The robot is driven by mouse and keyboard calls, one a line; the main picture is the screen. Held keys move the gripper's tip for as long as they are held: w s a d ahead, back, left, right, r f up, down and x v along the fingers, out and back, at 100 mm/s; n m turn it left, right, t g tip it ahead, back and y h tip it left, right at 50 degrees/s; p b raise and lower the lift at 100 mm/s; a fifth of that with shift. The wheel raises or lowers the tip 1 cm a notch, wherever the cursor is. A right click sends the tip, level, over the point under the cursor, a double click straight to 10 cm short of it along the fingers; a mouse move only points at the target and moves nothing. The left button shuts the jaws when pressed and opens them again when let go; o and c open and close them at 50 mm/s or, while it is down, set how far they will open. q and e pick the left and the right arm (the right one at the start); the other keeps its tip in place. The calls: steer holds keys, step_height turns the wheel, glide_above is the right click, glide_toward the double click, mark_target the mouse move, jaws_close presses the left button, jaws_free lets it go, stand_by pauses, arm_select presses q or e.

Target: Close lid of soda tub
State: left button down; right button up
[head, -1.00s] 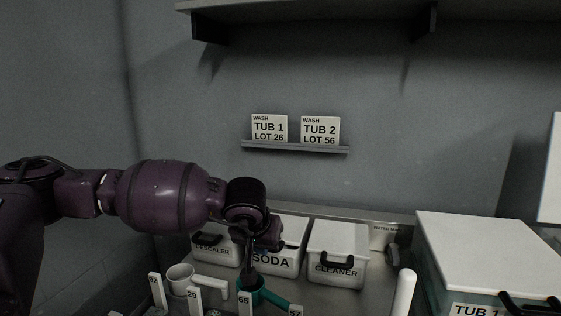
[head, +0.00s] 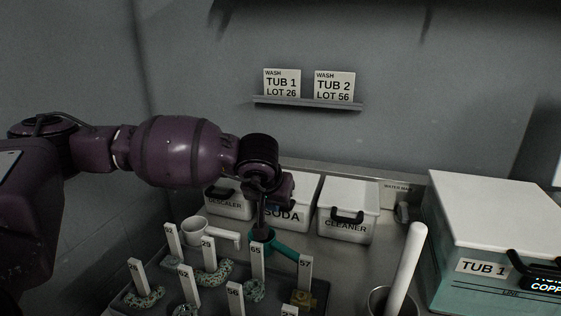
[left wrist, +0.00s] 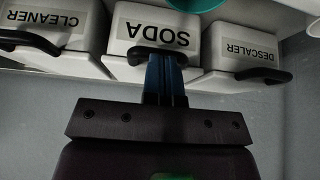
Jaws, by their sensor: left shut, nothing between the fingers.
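The white soda tub (head: 305,190) stands in the middle of a row of three tubs at the back of the counter. My left gripper (head: 284,190) is in front of its upper left part and partly hides the SODA label. In the left wrist view the tub (left wrist: 125,68) shows upside down with its label readable. My shut, empty fingers (left wrist: 162,68) reach up to its black handle (left wrist: 152,54) and overlap it. I cannot tell whether they touch it. The arm hides part of the tub top, so the lid's exact position is unclear. My right gripper is not in view.
The descaler tub (head: 228,203) and cleaner tub (head: 349,196) stand close on either side. A large TUB 1 box (head: 480,215) stands at right.

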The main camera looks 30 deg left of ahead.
arm_select(q)
steer(key=s+d+r+p, duration=0.1)
steer(key=s+d+r, duration=0.1)
steer(key=s+r, duration=0.6)
steer(key=shift+s+r+p, duration=0.15)
steer(key=shift+s+p, duration=0.2)
steer(key=shift+p, duration=0.05)
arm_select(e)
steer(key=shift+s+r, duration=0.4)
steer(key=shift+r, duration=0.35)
arm_select(q)
steer(key=shift+d, duration=0.1)
